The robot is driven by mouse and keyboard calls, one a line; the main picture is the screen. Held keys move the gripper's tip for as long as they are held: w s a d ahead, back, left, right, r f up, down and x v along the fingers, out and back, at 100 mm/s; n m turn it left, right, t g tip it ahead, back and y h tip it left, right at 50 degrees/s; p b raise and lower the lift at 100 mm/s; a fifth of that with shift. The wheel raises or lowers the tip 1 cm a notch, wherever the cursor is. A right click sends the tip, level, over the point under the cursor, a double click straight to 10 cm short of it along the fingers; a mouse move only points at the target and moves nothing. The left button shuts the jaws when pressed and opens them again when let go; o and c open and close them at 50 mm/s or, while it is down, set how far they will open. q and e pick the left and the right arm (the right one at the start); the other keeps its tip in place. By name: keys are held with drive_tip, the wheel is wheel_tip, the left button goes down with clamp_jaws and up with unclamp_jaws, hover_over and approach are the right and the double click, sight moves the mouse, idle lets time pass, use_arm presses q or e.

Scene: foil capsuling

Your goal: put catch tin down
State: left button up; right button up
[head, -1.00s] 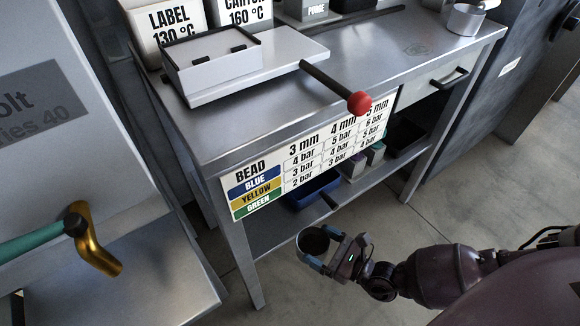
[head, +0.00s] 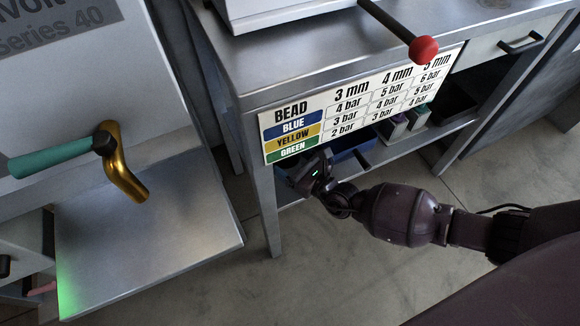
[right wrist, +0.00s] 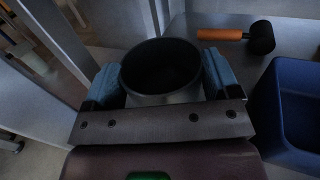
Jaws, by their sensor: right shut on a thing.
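The catch tin (right wrist: 162,72) is a round, dark, open-topped metal cup in the right wrist view. It sits upright between the two blue pads of my right gripper (right wrist: 160,82), which is shut on it. In the head view my right gripper (head: 308,170) reaches under the bench at the sign's lower edge, near the lower shelf. The tin is hidden there behind the sign and the gripper. From the wrist view I cannot tell whether the tin touches the shelf. My left gripper is not in view.
A blue bin (right wrist: 290,110) stands right of the tin on the lower shelf. A hammer with an orange handle (right wrist: 220,34) lies behind. Bench legs are at left. The bead chart (head: 360,105) hangs over the shelf opening. A red-knobbed lever (head: 423,49) juts out above.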

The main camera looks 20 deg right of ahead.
sight(292, 164)
drive_tip(key=shift+w+f, duration=0.1)
drive_tip(key=shift+f, duration=0.15)
wheel_tip(292, 164, down, 2)
drive_tip(key=shift+f+b, duration=0.25)
drive_tip(key=shift+b, duration=0.5)
drive_tip(key=shift+f, duration=0.35)
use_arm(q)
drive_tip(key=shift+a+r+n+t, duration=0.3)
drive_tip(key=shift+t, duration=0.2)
use_arm(e)
drive_tip(key=shift+r, duration=0.1)
drive_tip(key=o, duration=0.8)
